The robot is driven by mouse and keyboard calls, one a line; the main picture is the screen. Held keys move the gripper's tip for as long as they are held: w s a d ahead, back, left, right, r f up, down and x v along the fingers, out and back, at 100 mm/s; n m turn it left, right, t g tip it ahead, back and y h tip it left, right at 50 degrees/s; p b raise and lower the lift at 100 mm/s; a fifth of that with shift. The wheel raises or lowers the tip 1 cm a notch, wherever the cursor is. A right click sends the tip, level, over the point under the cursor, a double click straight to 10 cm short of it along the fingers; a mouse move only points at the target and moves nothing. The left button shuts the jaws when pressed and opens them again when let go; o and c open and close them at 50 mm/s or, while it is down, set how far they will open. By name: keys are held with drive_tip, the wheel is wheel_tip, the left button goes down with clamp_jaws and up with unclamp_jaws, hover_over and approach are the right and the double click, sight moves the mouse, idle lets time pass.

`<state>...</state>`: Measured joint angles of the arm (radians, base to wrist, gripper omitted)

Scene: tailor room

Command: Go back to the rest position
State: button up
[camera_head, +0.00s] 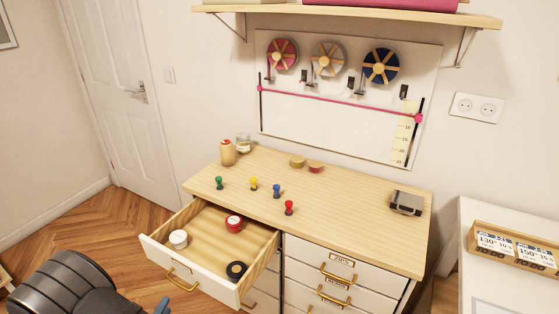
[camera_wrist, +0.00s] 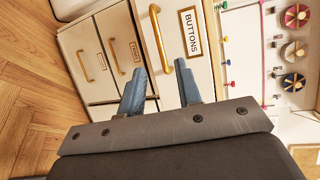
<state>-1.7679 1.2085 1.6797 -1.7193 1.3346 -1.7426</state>
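My gripper (camera_wrist: 160,68) shows in the wrist view with its two blue-grey fingers apart. They point at a drawer front labelled BUTTONS (camera_wrist: 190,33), with its brass handle (camera_wrist: 157,38) just beyond the gap. I cannot tell from this view whether the fingers touch the handle. In the head view the top left drawer (camera_head: 253,268) stands pulled out.
The wooden dresser top (camera_head: 345,205) carries several coloured pegs, a thread spool (camera_head: 228,153), a glass jar (camera_head: 243,143), two small round tins and a grey box (camera_head: 406,202). A white table (camera_head: 478,218) stands at the right. A door (camera_head: 118,85) is at the left.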

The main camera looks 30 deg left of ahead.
drive_tip(key=x, duration=0.8)
drive_tip(key=v, duration=1.7)
drive_tip(key=x, duration=1.8)
drive_tip(key=shift+w, duration=0.5)
idle(1.2)
drive_tip(key=shift+o, duration=0.2)
drive_tip(key=shift+d, duration=0.15)
